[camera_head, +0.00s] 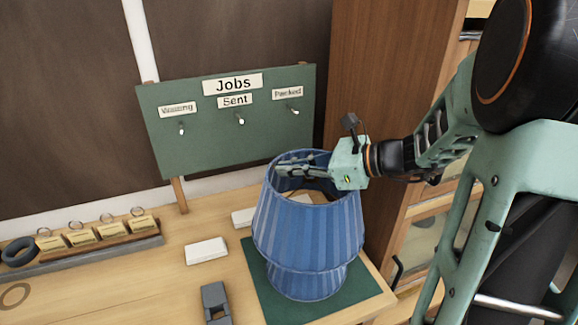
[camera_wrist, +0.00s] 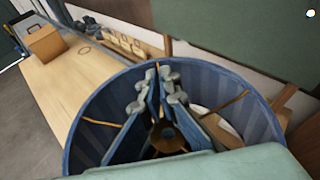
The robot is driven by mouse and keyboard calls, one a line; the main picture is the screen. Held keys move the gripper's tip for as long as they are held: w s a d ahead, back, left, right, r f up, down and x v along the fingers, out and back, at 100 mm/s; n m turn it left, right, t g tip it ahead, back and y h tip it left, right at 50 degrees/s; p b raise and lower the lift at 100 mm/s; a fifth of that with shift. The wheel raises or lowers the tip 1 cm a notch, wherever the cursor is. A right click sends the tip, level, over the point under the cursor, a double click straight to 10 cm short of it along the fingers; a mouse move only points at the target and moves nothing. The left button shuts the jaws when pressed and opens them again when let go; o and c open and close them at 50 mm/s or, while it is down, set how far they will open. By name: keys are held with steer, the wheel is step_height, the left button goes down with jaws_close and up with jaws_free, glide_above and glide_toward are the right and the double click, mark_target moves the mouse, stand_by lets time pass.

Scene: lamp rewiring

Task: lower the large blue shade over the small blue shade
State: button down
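The large blue shade (camera_head: 308,218) is pleated, open at the top and roughly upright. It also fills the middle of the wrist view, where its rim (camera_wrist: 88,118) and thin tan spokes (camera_wrist: 228,104) around a brass-coloured centre ring (camera_wrist: 166,138) show. The small blue shade (camera_head: 306,283) shows below its lower edge, above the green mat; its upper part is hidden inside the large one. My gripper (camera_head: 283,169) reaches across the top opening from the right. In the wrist view its fingers (camera_wrist: 158,84) converge on one spoke of the large shade and look shut on it.
A green Jobs board (camera_head: 225,130) stands behind. A white block (camera_head: 206,250) and a grey holder (camera_head: 215,303) sit left of the green mat (camera_head: 262,285). A tag rack (camera_head: 100,242) is farther left. A wooden cabinet (camera_head: 385,80) rises at right. The front-left bench is mostly clear.

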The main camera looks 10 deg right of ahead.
step_height(320, 180, down, 16)
steer(key=b, duration=1.2)
steer(key=shift+r, duration=0.2)
steer(key=c, duration=2.7)
jaws_free()
steer(key=o, duration=0.6)
steer(key=shift+d, duration=0.1)
